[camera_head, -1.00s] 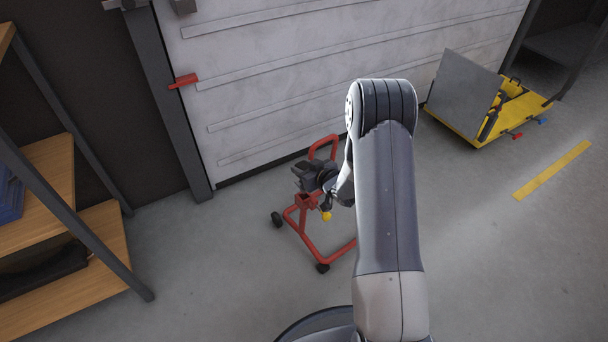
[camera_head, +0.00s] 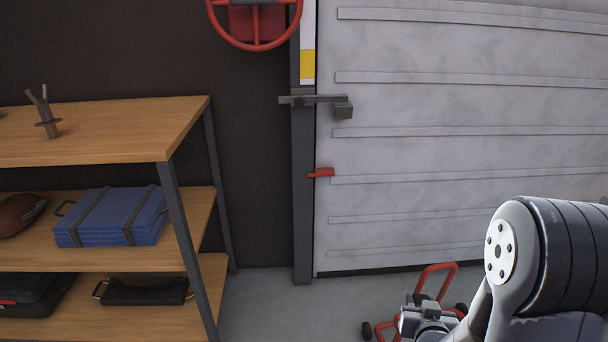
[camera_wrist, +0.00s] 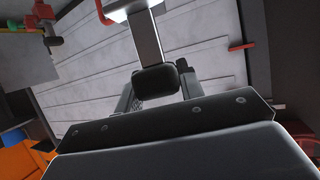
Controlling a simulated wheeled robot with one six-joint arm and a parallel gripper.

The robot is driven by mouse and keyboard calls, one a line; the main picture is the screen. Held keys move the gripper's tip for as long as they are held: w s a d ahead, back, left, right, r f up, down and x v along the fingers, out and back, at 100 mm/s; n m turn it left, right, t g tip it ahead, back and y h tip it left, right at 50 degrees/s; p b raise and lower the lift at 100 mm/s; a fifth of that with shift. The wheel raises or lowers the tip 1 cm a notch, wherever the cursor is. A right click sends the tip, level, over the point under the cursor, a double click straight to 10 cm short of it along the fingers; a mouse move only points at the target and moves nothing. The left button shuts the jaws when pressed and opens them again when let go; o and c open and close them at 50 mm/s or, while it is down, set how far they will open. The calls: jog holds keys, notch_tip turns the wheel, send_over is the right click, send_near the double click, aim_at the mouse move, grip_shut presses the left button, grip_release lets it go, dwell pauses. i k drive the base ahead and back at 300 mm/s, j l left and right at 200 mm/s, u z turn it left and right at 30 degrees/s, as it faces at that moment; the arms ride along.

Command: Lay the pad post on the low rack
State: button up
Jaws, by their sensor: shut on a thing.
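My gripper (camera_wrist: 155,98) is shut on a grey post with a black pad at its near end, the pad post (camera_wrist: 148,42), in the wrist view. The pad faces the camera and the shaft runs up the picture. In the head view my gripper (camera_head: 424,322) is at the bottom, right of centre, partly cut off by the picture edge, and the post cannot be made out there. A wooden-shelved rack (camera_head: 110,152) with dark metal legs, probably the low rack, stands at the left, well away from my gripper.
A blue case (camera_head: 112,217) and a brown rounded object (camera_head: 18,214) lie on the middle shelf. A small brown pronged object (camera_head: 46,118) stands on the top shelf, whose front right is bare. A red stand (camera_head: 436,278) is beside my gripper. Floor (camera_head: 280,300) between looks clear.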

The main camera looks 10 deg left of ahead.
aim_at(124, 134)
jog(key=j+u, duration=0.1)
jog(key=u, duration=1.25)
